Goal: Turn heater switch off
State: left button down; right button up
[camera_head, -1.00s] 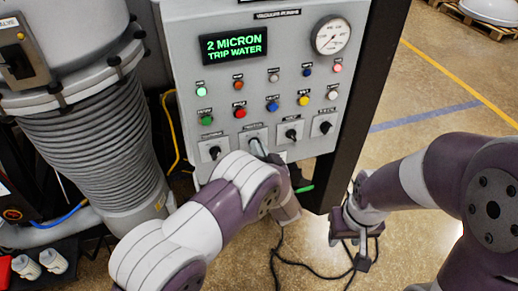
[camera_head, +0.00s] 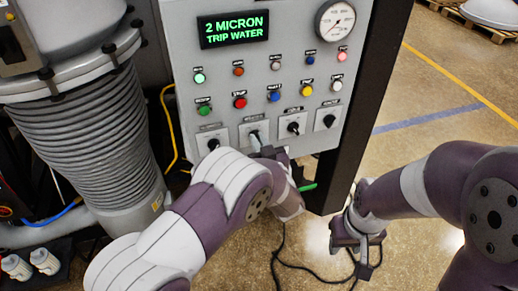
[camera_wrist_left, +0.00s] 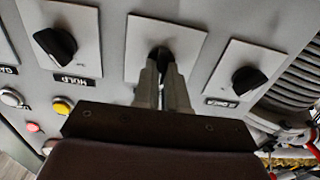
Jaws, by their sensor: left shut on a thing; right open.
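A row of black rotary switches on white plates runs along the bottom of the grey control panel (camera_head: 222,80). My left gripper (camera_wrist_left: 163,75) is shut on the second switch from the left (camera_wrist_left: 161,52). In the head view the arm covers part of the left gripper (camera_head: 257,142). The label of the held switch is hidden in the wrist view and too small to read in the head view, so I cannot tell whether it says heater. My right gripper (camera_head: 357,252) is open and empty, low to the right of the panel.
Other switches flank the held one: one to its left (camera_head: 213,144), two to its right (camera_head: 293,128). Coloured buttons, a gauge (camera_head: 335,20) and a green-lettered display (camera_head: 233,29) sit above. A ribbed grey column (camera_head: 95,135) stands left. Cables lie on the floor below.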

pick_arm(q)
jog(key=shift+s+a+f+n+b, duration=0.1)
jog(key=shift+n+b, duration=1.35)
jog(key=shift+a+f+n+b, duration=0.1)
jog(key=shift+n+b, duration=1.3)
jog(key=shift+n, duration=0.05)
jog(key=c, duration=1.2)
grip_release()
jog(key=shift+d, duration=0.1)
jog(key=shift+c, duration=0.2)
jog(key=shift+o, duration=0.3)
jog(key=shift+s+r, duration=0.15)
jog(key=b+v, duration=0.1)
jog(key=v, duration=1.1)
jog(key=shift+s+b, duration=0.3)
jog(key=shift+b, duration=0.1)
